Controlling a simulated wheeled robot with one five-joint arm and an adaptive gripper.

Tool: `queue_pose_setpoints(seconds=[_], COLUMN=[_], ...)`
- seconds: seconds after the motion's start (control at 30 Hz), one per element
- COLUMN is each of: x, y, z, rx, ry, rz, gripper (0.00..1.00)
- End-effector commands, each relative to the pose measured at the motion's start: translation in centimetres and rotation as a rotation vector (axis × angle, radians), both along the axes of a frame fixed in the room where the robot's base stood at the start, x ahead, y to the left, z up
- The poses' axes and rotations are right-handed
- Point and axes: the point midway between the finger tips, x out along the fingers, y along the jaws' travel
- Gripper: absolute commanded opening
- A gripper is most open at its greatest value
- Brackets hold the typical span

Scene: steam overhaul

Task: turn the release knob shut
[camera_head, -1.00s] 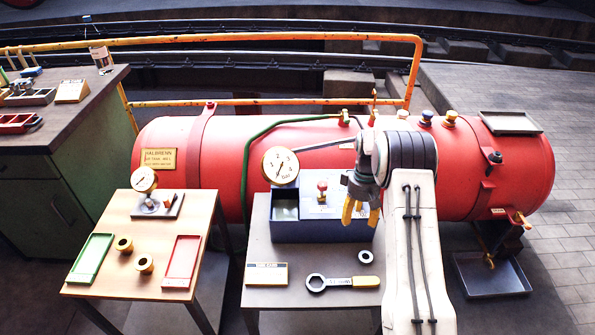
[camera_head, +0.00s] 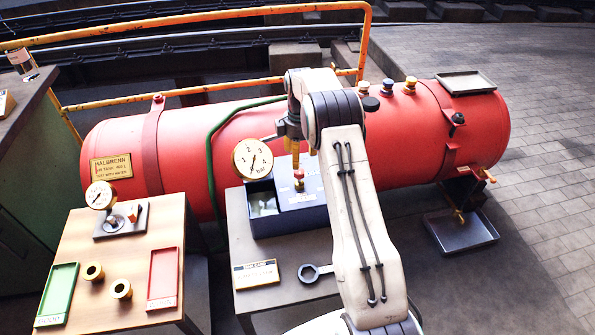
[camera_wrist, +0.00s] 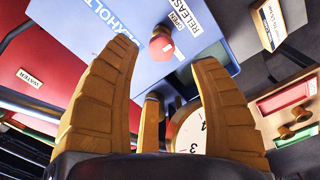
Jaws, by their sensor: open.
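The release knob (camera_head: 299,174) is a small red knob on top of the blue box, which stands on the middle table. In the wrist view the red knob (camera_wrist: 161,46) has a pale mark and sits beside lettering reading RELEASE and OPEN. My gripper (camera_head: 293,142) hangs just above the knob in the head view, pointing down. In the wrist view my gripper's tan ribbed fingers (camera_wrist: 163,56) are spread wide and empty, with the knob seen between and beyond their tips. I see no contact with the knob. My arm hides part of the table.
The blue box (camera_head: 285,222) has an open compartment at its left. A dial gauge (camera_head: 252,158) stands close left of my gripper. The red tank (camera_head: 440,140) lies behind. A ring spanner (camera_head: 308,273) and a card (camera_head: 255,274) lie in front. A second table (camera_head: 135,265) holds trays and rings.

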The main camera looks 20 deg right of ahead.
Motion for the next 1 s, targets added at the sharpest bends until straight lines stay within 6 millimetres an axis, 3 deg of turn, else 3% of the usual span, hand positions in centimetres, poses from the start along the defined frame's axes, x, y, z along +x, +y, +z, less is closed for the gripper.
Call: queue_pose_setpoints(seconds=[0.33, 0.7, 1.0], x=[-0.2, -0.3, -0.2], y=[0.1, 0.1, 0.1], z=[-0.6, -5.0, -7.1], rx=[0.002, 0.002, 0.002], ry=[0.01, 0.012, 0.01], rz=[0.175, 0.179, 0.178], gripper=[0.57, 0.57, 0.57])
